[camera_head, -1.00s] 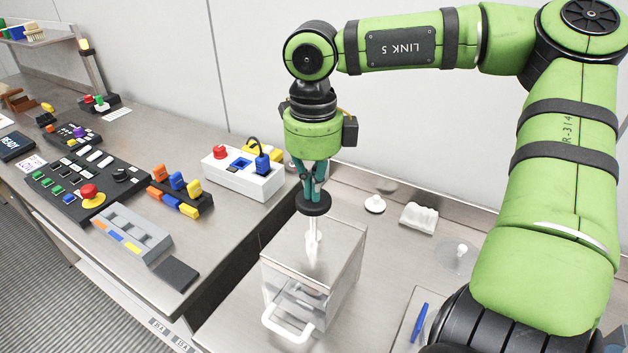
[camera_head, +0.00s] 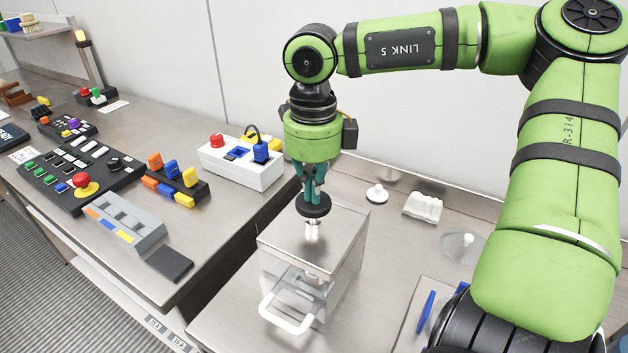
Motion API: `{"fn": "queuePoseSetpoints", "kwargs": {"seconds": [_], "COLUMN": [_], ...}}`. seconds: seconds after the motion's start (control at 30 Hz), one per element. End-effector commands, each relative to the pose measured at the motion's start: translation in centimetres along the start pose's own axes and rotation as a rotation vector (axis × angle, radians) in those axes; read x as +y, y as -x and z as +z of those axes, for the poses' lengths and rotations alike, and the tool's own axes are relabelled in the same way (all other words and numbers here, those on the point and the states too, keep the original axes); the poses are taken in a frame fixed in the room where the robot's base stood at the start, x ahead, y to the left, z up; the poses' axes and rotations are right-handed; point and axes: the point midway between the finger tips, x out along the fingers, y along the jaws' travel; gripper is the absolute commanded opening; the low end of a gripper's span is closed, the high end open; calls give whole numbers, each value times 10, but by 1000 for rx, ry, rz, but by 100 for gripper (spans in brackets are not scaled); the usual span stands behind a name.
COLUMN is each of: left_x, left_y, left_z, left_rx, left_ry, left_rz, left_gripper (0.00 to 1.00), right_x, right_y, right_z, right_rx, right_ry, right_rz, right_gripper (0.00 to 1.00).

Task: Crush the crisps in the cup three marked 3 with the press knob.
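A clear box (camera_head: 345,262) with a white front handle (camera_head: 287,315) stands on the steel counter. A black round press knob (camera_head: 313,205) sits above its lid on a short pale shaft (camera_head: 312,230). My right gripper (camera_head: 312,192) points down from above, its teal fingers close together at the top of the knob. The fingers hide how they meet the knob. Something pale shows blurred inside the box, but I cannot make out a cup, a number 3 or crisps. My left gripper is not in view.
A white block with a red button (camera_head: 240,165) stands left of the box. Control panels fill the left bench. A small white knob (camera_head: 376,193), a white ridged piece (camera_head: 422,207) and a clear disc (camera_head: 463,246) lie to the right. A blue pen (camera_head: 425,312) lies nearer.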

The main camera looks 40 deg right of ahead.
Motion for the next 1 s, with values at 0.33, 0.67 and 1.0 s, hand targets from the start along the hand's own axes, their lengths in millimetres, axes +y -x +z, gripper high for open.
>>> {"fn": "queuePoseSetpoints", "kwargs": {"seconds": [0.33,0.67,1.0], "left_x": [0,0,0], "left_y": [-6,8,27], "left_z": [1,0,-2], "left_rx": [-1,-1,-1], "left_ry": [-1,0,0], "left_rz": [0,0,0], "left_gripper": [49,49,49], "right_x": [0,0,0], "right_y": [-7,14,46], "right_z": [-1,-1,0], "right_rx": [3,4,2], "right_ry": [1,1,-1], "right_rz": [2,1,1], "right_gripper": [0,0,0]}}
